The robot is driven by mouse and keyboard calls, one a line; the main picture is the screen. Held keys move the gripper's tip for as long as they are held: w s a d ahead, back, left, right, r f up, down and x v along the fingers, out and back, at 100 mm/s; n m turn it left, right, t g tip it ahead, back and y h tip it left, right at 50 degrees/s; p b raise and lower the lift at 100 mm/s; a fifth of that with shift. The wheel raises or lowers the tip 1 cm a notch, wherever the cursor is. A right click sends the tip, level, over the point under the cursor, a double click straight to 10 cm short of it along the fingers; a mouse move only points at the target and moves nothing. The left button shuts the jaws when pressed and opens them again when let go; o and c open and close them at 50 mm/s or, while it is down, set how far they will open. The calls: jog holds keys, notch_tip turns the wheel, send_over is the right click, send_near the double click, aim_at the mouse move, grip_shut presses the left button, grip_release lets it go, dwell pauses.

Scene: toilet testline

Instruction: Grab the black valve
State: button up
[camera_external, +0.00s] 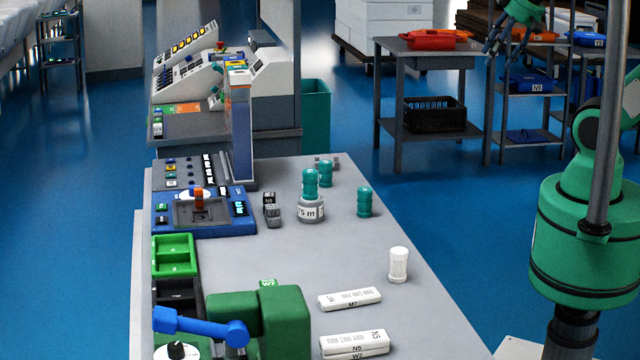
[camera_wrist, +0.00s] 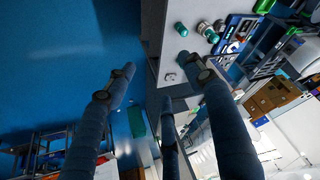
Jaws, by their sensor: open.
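A small black, knobbly piece that looks like the black valve (camera_external: 270,209) lies on the grey bench, between the blue panel and a grey jar. In the wrist view a small dark shape that may be it (camera_wrist: 219,25) is near the top, beyond the teal caps. My gripper (camera_external: 503,45) is at the upper right, raised in front of the shelving and well away from the bench. In the wrist view my gripper (camera_wrist: 158,68) has its fingers spread wide, with nothing between them.
A grey labelled jar with a teal cap (camera_external: 310,184) stands right of the black piece, with other teal caps (camera_external: 365,201) nearby. The blue panel (camera_external: 225,218) is to its left. A white bottle (camera_external: 398,264) and white boxes are nearer. Another table (camera_external: 425,48) stands behind.

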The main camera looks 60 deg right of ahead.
jog(key=shift+w, duration=0.1)
jog(key=w+a+r+n+p, duration=0.1)
jog(key=w+r, duration=0.3)
jog(key=w, duration=0.4)
jog(key=n+g+p, duration=0.6)
send_over(270, 194)
notch_tip(270, 194, down, 35)
jog(key=shift+s+a+f, duration=0.1)
jog(key=shift+f, duration=0.05)
jog(key=shift+f, duration=4.3)
